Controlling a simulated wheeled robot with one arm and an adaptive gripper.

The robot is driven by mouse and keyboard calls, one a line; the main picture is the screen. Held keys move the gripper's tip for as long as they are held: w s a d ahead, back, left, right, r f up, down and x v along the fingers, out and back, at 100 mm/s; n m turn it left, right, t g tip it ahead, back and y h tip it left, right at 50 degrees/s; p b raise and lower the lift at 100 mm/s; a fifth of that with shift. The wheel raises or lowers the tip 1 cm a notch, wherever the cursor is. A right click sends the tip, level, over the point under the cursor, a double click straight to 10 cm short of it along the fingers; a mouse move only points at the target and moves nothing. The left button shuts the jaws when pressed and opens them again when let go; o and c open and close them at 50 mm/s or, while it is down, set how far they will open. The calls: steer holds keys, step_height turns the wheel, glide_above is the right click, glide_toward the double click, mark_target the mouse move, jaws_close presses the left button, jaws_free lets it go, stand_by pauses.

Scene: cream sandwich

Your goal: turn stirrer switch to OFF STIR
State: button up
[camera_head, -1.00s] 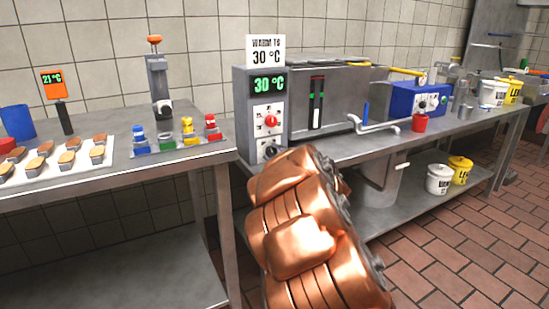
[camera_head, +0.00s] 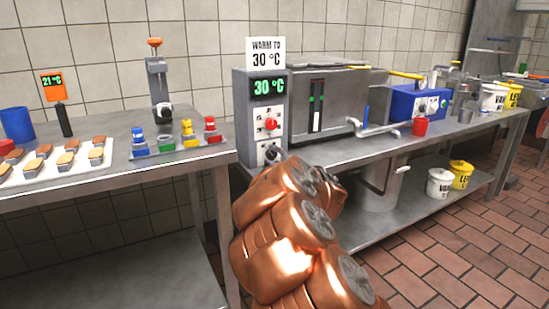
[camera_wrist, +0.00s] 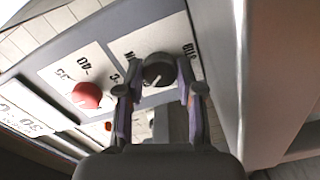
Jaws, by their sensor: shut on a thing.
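The stirrer switch is a dark round knob (camera_wrist: 158,69) with a pale pointer line, on a white label plate low on the grey control panel (camera_head: 240,115). In the wrist view the pointer runs toward the bottom of the picture, slightly left. The lettering is rotated and partly covered, so I cannot read which setting it marks. My gripper (camera_wrist: 160,92) has one finger on each side of the knob and is shut on it. In the head view my copper-coloured arm hides most of the gripper, and the knob (camera_head: 271,154) shows just above it.
A red dial (camera_head: 271,124) sits above the switch, also seen in the wrist view (camera_wrist: 87,95). The display (camera_head: 268,87) reads 30 °C, under a "WARM TO 30 °C" sign (camera_head: 265,52). A tap pipe (camera_head: 375,130) juts out to the right. Coloured pots (camera_head: 188,130) stand on the left table.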

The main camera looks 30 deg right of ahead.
steer(key=o, duration=1.2)
steer(key=shift+c, duration=0.2)
steer(key=shift+s, duration=0.15)
steer(key=s+a, duration=0.1)
steer(key=s, duration=1)
steer(key=shift+s, duration=0.4)
